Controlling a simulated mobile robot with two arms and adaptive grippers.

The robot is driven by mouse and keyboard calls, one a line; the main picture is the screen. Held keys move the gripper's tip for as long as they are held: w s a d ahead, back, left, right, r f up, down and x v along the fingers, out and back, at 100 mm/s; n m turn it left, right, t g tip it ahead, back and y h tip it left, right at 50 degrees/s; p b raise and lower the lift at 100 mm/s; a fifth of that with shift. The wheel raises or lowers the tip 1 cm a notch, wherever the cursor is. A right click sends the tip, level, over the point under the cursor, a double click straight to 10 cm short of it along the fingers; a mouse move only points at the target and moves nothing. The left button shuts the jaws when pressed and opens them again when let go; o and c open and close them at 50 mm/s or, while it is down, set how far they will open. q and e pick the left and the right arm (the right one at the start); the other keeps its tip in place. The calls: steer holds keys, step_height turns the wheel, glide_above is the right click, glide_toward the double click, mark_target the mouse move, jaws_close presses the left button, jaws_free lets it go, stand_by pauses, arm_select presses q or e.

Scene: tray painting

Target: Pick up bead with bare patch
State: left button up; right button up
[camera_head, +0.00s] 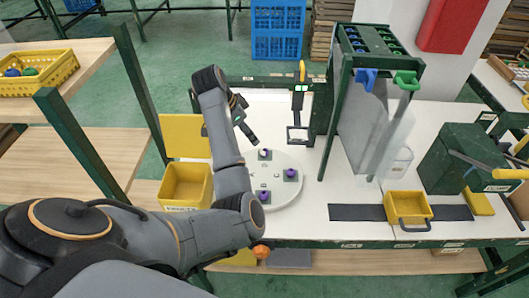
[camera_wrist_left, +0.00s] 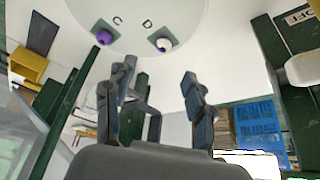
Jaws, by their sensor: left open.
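A round white turntable (camera_head: 289,200) on the white table carries purple beads on small dark green pads. One bead (camera_head: 265,153) is at its back edge, one (camera_head: 290,173) at the right and one (camera_head: 264,196) nearer the front. In the left wrist view, a bead (camera_wrist_left: 163,44) by the letter D shows a white bare patch on its purple surface. Another bead (camera_wrist_left: 104,37) by the letter C looks purple all over. My left gripper (camera_head: 245,120) is open and empty behind and left of the back bead, apart from it; its fingers also show in the wrist view (camera_wrist_left: 156,78). My right gripper is not in view.
A yellow bin (camera_head: 187,186) stands left of the turntable. A dark green frame (camera_head: 333,110) with blue and green nozzles stands to the right. A black stand (camera_head: 298,105) rises behind. A small yellow tray (camera_head: 408,207) sits at the front right.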

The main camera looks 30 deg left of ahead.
arm_select(q)
glide_toward(263, 150)
steer(key=f, duration=0.1)
steer(key=d+f, duration=0.1)
steer(key=shift+d+f, duration=0.35)
steer(key=shift+f, duration=0.05)
steer(key=shift+w+a+p+x, duration=0.1)
steer(key=shift+w+p+x, duration=0.15)
steer(key=shift+x, duration=1.15)
steer(key=shift+w+a+p+x, duration=0.15)
steer(key=shift+w+p+x, duration=0.05)
steer(key=shift+x, duration=1.2)
steer(key=shift+r, duration=0.2)
steer(key=shift+c, duration=0.2)
steer(key=c, duration=0.8)
